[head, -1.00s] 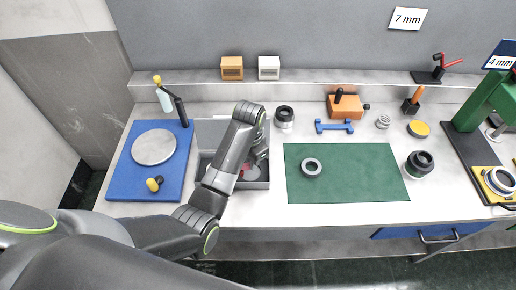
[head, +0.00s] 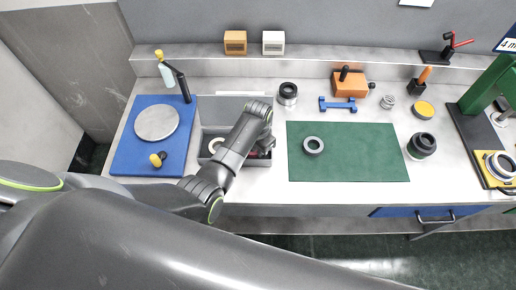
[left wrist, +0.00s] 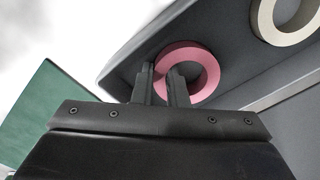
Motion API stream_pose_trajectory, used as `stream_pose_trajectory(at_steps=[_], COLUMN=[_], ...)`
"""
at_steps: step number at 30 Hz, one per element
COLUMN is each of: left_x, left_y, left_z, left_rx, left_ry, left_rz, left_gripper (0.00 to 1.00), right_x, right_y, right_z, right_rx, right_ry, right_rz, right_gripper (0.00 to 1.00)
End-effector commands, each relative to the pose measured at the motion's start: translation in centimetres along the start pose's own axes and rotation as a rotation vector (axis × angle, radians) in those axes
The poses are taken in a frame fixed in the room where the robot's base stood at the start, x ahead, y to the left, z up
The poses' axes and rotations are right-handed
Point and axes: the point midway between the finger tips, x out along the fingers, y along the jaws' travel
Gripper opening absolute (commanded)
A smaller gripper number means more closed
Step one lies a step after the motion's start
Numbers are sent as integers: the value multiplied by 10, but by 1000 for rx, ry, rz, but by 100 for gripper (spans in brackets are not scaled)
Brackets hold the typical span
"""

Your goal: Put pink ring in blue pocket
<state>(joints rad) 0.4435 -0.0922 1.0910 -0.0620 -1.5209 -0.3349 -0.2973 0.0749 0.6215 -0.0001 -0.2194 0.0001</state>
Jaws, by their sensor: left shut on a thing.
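The pink ring (left wrist: 206,62) lies in a dark grey tray (left wrist: 125,65), close to its wall. My left gripper (left wrist: 160,80) is shut on the near side of the ring's band, one finger on each side of it. In the head view the left gripper (head: 264,146) is down in the right part of the grey tray (head: 234,101), and my own arm hides most of the ring. My right gripper is not in view. I cannot make out a blue pocket for certain.
A cream ring (head: 216,145) lies in the tray's left part. A blue board (head: 128,150) with a round metal plate (head: 157,122) is to the left. A green mat (head: 345,160) with a grey ring (head: 313,146) is to the right. A blue drawer (head: 400,212) is below the bench.

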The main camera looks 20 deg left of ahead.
Motion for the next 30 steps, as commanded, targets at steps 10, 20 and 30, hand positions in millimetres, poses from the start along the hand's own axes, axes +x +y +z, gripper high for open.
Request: stream_pose_trajectory(at_steps=[10, 20, 30], left_x=[3, 4, -7], left_y=[0, 0, 0], left_z=[0, 0, -1], left_rx=[0, 0, 0], left_ry=[0, 0, 3], left_rz=[0, 0, 0], left_gripper=[0, 34, 34], right_x=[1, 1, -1], right_y=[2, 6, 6], right_z=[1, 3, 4], right_rx=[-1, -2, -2], right_ry=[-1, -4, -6], right_rz=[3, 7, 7], right_gripper=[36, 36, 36])
